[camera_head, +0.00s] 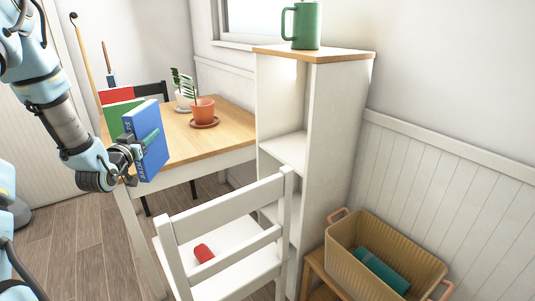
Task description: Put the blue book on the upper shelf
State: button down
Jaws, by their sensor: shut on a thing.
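The blue book (152,160) is upright and slightly tilted in my gripper (146,142), at the left, in front of the table's near left corner. The gripper is shut on it, and one finger shows across the book's face. The white shelf unit (335,120) stands right of the table. Its upper shelf (285,150) looks bare where I see it, and the side panel hides part of it. A lower shelf (268,213) is partly hidden by the chair.
A red book (116,95) and green book (112,119) are behind the blue one. Potted plants (202,110) are on the wooden table (235,118). A green mug (306,25) tops the unit. A white chair (225,212) with a red object (203,253) stands before it, beside a basket (350,262).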

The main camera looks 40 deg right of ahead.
jog(key=s+d+r+m+g+h+b, duration=0.25)
jog(key=s+d+r+m+g, duration=0.2)
jog(key=s+d+g, duration=0.6)
jog(key=s+d+r+m+g+h+b, duration=0.3)
jog(key=s+d+m, duration=0.35)
jog(key=d, duration=0.95)
jog(key=s+d+p, duration=0.1)
jog(key=d+p, duration=0.3)
jog(key=d, duration=1.5)
notch_tip(320, 180, down, 7)
jog(key=p, duration=0.2)
jog(key=shift+a+n+g, duration=0.15)
jog(key=shift+n+g, duration=0.25)
jog(key=shift+g, duration=0.05)
jog(key=shift+f+h, duration=0.2)
jog(key=shift+h, duration=0.05)
jog(key=shift+c, duration=2.4)
grip_release()
